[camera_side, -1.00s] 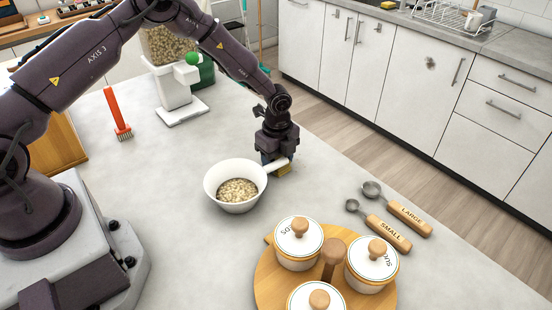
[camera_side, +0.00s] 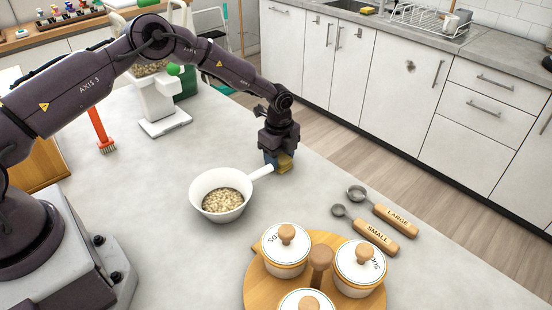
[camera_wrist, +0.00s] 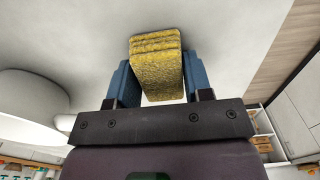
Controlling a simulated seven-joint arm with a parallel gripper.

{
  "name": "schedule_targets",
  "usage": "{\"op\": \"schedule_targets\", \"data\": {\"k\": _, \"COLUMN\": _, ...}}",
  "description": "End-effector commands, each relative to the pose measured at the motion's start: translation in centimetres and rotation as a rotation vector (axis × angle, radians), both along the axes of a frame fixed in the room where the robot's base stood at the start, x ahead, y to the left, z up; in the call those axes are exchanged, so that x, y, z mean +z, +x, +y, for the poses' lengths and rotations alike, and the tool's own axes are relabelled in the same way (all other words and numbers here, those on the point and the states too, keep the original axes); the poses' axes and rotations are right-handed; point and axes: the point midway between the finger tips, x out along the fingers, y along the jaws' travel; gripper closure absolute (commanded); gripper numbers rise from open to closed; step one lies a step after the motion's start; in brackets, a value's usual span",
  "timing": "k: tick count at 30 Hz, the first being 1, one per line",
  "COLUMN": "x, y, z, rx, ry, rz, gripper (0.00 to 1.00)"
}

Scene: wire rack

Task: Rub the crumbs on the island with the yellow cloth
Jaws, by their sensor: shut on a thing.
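My gripper (camera_side: 277,161) is low over the pale grey island (camera_side: 150,240), just beyond the handle of a white bowl. Its blue fingers are shut on the folded yellow cloth (camera_side: 285,163). In the wrist view, the cloth (camera_wrist: 155,62) is a thick, layered yellow pad between the two blue fingers of my gripper (camera_wrist: 159,82). The cloth is at or close to the worktop; I cannot tell whether it touches. I can make out no crumbs on the island; any under the cloth or gripper are hidden.
The white handled bowl (camera_side: 205,188) holds pale flakes; its handle points at my gripper. Two measuring spoons (camera_side: 375,232) lie to the right. Lidded pots stand on a wooden tray (camera_side: 262,287) in front. A dispenser (camera_side: 158,103) and red brush (camera_side: 100,128) are behind left.

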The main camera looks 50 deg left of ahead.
Motion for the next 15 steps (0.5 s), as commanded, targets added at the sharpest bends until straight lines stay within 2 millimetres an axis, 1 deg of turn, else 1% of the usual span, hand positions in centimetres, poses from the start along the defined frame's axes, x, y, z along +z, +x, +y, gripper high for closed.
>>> {"op": "schedule_targets", "data": {"k": 5, "x": -0.1, "y": 0.2, "z": 0.0, "rx": 0.0, "ry": 0.0, "rz": 0.0, "gripper": 0.73}}
{"op": "schedule_targets", "data": {"k": 12, "x": -0.1, "y": 2.0, "z": 0.0, "rx": 0.001, "ry": 0.0, "rz": -0.002, "gripper": 0.73}}
{"op": "schedule_targets", "data": {"k": 15, "x": -0.1, "y": 2.4, "z": 0.0, "rx": 0.001, "ry": 0.0, "rz": 0.0, "gripper": 0.73}}
